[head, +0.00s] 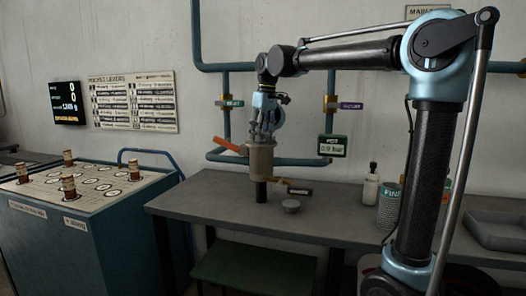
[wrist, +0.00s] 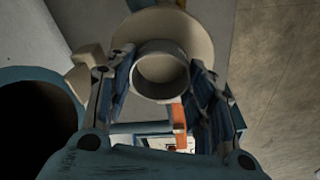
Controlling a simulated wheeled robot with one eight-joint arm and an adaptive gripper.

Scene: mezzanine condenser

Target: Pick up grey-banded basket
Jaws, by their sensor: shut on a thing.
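My gripper (head: 264,138) points down at the tan cylindrical housing (head: 260,162) on the wall pipework. In the wrist view, my gripper (wrist: 163,95) has its fingers on both sides of a round, hollow piece with a pale grey rim (wrist: 160,92), which looks like the grey-banded basket, and is shut on it. The wider tan rim of the housing (wrist: 192,34) shows just beyond the basket. In the head view the fingers largely hide the basket. I cannot tell how much of it is inside the housing.
A small grey round piece (head: 290,206) lies on the workbench (head: 225,201). A perforated cylinder (head: 389,211) and a white bottle (head: 370,188) stand at right. An orange handle (head: 229,145) and blue pipes flank the housing. A blue cabinet (head: 115,235) stands left.

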